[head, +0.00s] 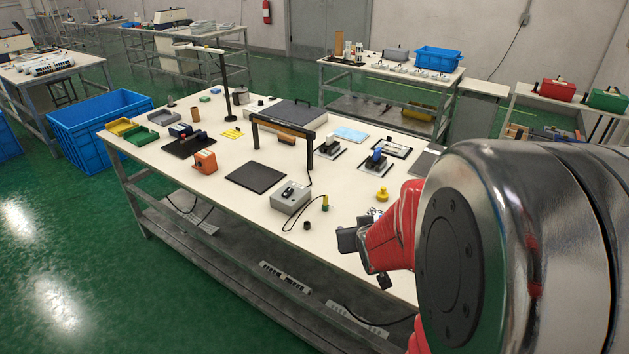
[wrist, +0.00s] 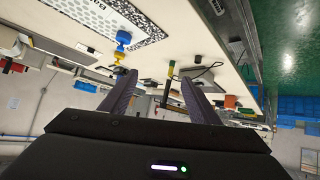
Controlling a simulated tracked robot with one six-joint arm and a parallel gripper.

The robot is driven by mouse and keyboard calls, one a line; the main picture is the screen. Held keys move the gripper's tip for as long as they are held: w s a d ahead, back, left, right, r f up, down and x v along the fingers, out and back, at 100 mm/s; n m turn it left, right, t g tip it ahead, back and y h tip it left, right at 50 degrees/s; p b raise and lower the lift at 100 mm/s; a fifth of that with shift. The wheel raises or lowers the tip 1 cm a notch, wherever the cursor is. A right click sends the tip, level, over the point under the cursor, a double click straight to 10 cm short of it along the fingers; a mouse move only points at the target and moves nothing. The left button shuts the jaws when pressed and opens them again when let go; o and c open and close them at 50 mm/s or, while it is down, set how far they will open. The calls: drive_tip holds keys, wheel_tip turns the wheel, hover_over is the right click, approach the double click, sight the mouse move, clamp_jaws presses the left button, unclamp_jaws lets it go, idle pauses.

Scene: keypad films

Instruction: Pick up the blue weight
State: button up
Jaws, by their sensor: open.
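In the head view the yellow weight (head: 382,195) stands on the white bench, and I cannot make out the blue weight there; my arm covers that part of the bench. My gripper (head: 363,260) is near the bench's front edge, with fingers apart and nothing between them. In the wrist view my gripper (wrist: 158,80) is apart from the blue weight.
A grey box (head: 290,197) with a cable, a black mat (head: 256,177) and an orange block (head: 205,162) are to the left of my gripper. A black device with a blue top (head: 374,161) stands behind the yellow weight. The bench front left is clear.

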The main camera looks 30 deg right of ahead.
drive_tip(key=d+f, duration=0.2)
drive_tip(key=d, duration=0.1)
drive_tip(key=s+d+f+m+t+h, duration=0.1)
drive_tip(key=d+f, duration=0.2)
drive_tip(key=s+d+f+t, duration=0.1)
drive_tip(key=d+f, duration=0.1)
drive_tip(key=d, duration=0.1)
drive_tip(key=shift+s+d+f+m+h, duration=0.1)
drive_tip(key=shift+d+f+m+h, duration=0.2)
drive_tip(key=shift+d+m+h, duration=0.1)
drive_tip(key=shift+s+d+f, duration=0.2)
drive_tip(key=shift+d, duration=0.15)
